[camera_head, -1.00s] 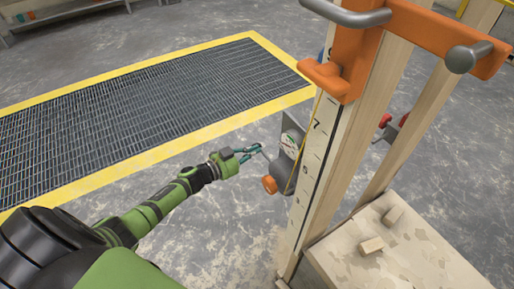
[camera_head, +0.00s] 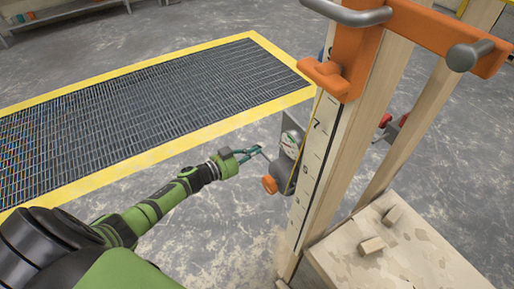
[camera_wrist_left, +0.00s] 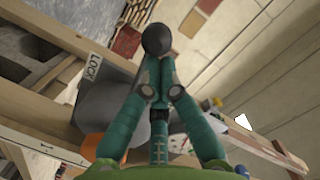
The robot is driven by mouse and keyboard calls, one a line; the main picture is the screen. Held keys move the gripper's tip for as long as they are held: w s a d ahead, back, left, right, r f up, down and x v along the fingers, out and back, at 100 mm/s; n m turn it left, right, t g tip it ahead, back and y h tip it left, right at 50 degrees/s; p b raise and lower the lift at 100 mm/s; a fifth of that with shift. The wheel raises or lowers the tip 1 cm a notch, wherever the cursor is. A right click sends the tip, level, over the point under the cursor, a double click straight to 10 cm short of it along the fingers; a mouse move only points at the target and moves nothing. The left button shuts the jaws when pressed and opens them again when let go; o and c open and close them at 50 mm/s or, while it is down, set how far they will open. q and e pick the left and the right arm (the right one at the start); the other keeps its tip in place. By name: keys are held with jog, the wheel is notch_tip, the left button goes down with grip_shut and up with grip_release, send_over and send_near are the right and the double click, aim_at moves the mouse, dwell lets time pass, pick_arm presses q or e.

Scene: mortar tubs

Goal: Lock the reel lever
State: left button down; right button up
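The reel (camera_head: 288,178) is a grey drum with an orange knob (camera_head: 270,184) on the side of the wooden post. Its lever is a thin rod (camera_head: 265,155) in the head view. In the left wrist view a black ball knob (camera_wrist_left: 157,40) shows at the lever's end, against the teal fingers. My left gripper (camera_head: 256,150) is at the lever, its fingers drawn together around it just by the ball. How firmly they touch is hard to see. A white LOCK label (camera_wrist_left: 93,68) shows left of the fingers. My right gripper is not in view.
The wooden post (camera_head: 318,165) carries a number scale and an orange bracket (camera_head: 350,60) with grey handles. A wooden platform (camera_head: 420,255) with small blocks is at lower right. A yellow-edged floor grating (camera_head: 140,115) lies left; the floor around my arm is clear.

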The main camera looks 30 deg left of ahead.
pick_arm(q)
jog(key=shift+a+f+n, duration=0.15)
jog(key=shift+f+n, duration=0.1)
jog(key=shift+n, duration=0.15)
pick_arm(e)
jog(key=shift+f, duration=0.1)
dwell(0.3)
pick_arm(q)
jog(key=shift+f, duration=0.3)
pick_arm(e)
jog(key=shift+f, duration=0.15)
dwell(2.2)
